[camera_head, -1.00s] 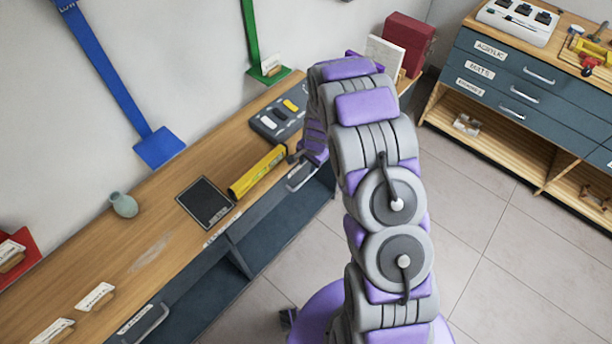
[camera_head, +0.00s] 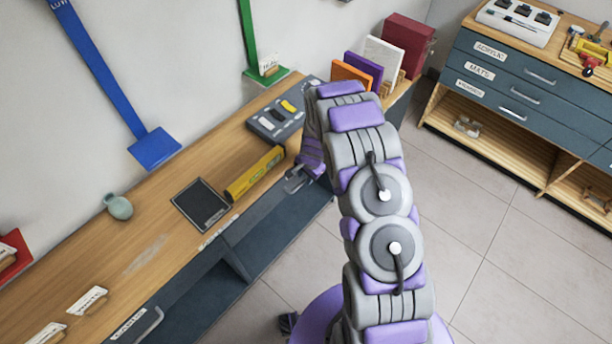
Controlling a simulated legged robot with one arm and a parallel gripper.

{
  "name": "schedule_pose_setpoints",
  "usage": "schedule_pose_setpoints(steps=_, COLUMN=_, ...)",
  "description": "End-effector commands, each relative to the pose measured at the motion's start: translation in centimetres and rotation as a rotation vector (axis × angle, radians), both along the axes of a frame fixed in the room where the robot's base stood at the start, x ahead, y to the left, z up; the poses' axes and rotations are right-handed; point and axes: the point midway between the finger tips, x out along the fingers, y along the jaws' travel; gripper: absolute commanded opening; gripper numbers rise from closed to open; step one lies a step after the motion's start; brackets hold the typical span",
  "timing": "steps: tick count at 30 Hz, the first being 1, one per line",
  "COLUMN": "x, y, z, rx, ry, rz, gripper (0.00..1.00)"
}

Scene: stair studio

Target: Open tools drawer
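The long wooden workbench (camera_head: 185,232) on the left has dark drawers in its front. A label (camera_head: 219,231) on its front edge is too small to read, so I cannot tell which drawer is the tools drawer. A near drawer (camera_head: 137,325) has a silver handle (camera_head: 150,322) and a label. My gripper (camera_head: 294,184) is low at the bench front, right of the yellow box, where a far drawer's handle is. It overlaps that handle in view. I cannot tell whether it touches it, nor whether the fingers are open or shut.
On the bench are a yellow box (camera_head: 255,172), a black tablet (camera_head: 201,205), a grey tray (camera_head: 278,119) and a small vase (camera_head: 119,207). A second drawer cabinet (camera_head: 535,95) stands at right. Tiled floor (camera_head: 465,225) between them is clear.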

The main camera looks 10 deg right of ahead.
Motion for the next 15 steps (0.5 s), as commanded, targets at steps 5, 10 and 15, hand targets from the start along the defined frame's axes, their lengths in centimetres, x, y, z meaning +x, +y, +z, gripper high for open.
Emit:
schedule_pose_setpoints(steps=5, x=-0.05, y=0.06, z=0.0, rx=-0.001, ry=0.0, rz=-0.002, gripper=0.13)
schedule_pose_setpoints(steps=10, x=-0.09, y=0.14, z=-0.01, rx=-0.002, ry=0.002, rz=-0.002, gripper=0.0)
schedule_pose_setpoints(steps=15, x=-0.18, y=0.22, z=-0.02, rx=-0.001, ry=0.004, rz=-0.002, gripper=0.0)
